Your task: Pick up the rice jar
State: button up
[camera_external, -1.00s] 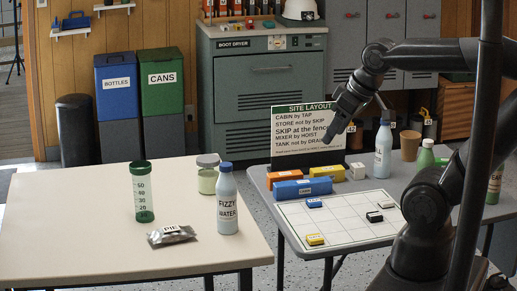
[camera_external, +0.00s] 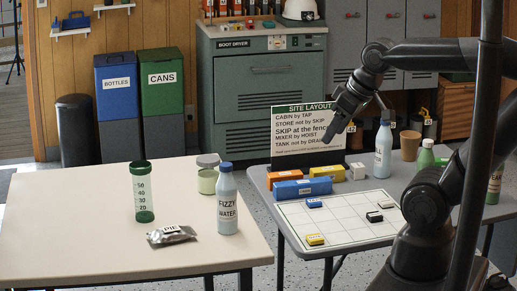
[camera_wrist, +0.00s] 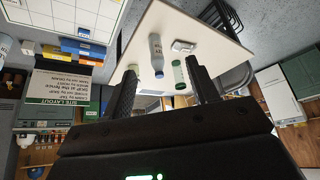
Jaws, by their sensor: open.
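A clear jar with a grey lid and pale green contents (camera_external: 207,175) stands upright on the cream table, behind and left of the fizzy water bottle (camera_external: 228,200). I cannot read a label on it; it is the only lidded jar I make out. My gripper (camera_external: 331,137) is open and empty, high in front of the site layout sign, well right of the jar. In the wrist view its two fingers (camera_wrist: 161,72) are spread apart, with the bottle (camera_wrist: 156,52) and green shaker (camera_wrist: 179,73) seen beyond.
The green shaker (camera_external: 142,192) and a silver pie packet (camera_external: 171,235) share the cream table (camera_external: 90,235). The grey table at right holds a grid board (camera_external: 340,222), coloured blocks, bottles and a cup (camera_external: 410,145). The sign (camera_external: 298,135) stands at its back edge.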

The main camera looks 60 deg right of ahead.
jog(key=shift+o, duration=0.6)
jog(key=o, duration=0.7)
jog(key=shift+c, duration=0.2)
jog(key=w+d+r, duration=0.1)
jog(key=w+r, duration=0.1)
jog(key=w, duration=0.5)
jog(key=w+d+r, duration=0.2)
jog(key=w, duration=0.5)
jog(key=n+g, duration=0.1)
send_over(209, 159)
jog(key=s, duration=0.3)
notch_tip(209, 159, down, 22)
jog(key=shift+y, duration=0.3)
jog(key=x, duration=0.4)
jog(key=shift+s+d+f, duration=0.15)
jog(key=shift+d+f, duration=0.05)
jog(key=shift+f, duration=0.2)
jog(key=shift+x, duration=3.25)
